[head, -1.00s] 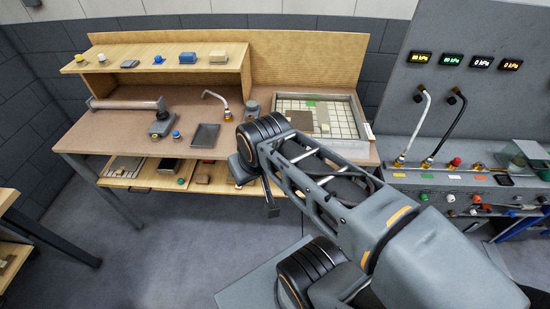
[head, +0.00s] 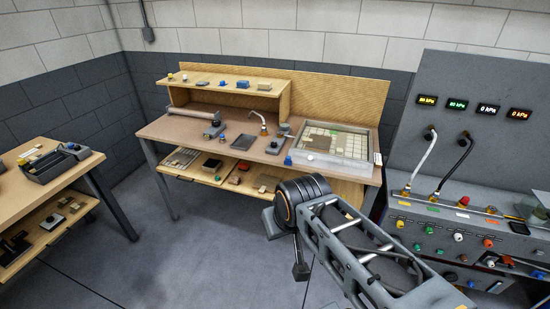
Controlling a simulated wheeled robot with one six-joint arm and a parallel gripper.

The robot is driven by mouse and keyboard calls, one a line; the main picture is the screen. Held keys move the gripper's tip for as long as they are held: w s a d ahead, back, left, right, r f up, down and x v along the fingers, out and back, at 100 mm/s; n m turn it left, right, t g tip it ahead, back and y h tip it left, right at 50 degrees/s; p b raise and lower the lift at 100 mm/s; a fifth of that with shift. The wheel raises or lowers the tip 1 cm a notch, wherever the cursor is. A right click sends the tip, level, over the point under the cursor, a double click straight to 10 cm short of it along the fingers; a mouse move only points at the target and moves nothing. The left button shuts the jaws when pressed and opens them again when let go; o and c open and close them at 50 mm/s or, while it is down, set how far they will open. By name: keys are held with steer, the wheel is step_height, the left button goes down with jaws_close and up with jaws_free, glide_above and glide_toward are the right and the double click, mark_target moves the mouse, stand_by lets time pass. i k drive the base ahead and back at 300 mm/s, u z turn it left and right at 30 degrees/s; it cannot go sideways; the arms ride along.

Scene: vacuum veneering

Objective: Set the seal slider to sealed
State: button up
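I cannot pick out a seal slider for certain at this size. The shallow framed box with a gridded bed (head: 335,158) sits at the right end of the brown workbench, with pale and green pieces inside. A small blue knob (head: 288,160) shows at its front left corner, and a small white label (head: 377,158) at its right side. My gripper (head: 301,271) seems to be the small dark part hanging below my wrist joint, over the floor in front of the bench. Its fingers are too small to tell apart, and nothing held shows.
A grey control panel (head: 470,165) with gauges, two hoses and coloured knobs stands at right. Another wooden table (head: 85,165) stands at left. Grey floor (head: 180,265) is clear between.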

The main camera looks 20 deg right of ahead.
mark_target(288, 163)
steer(key=u, duration=0.4)
steer(key=i, duration=1.4)
steer(key=z, duration=0.9)
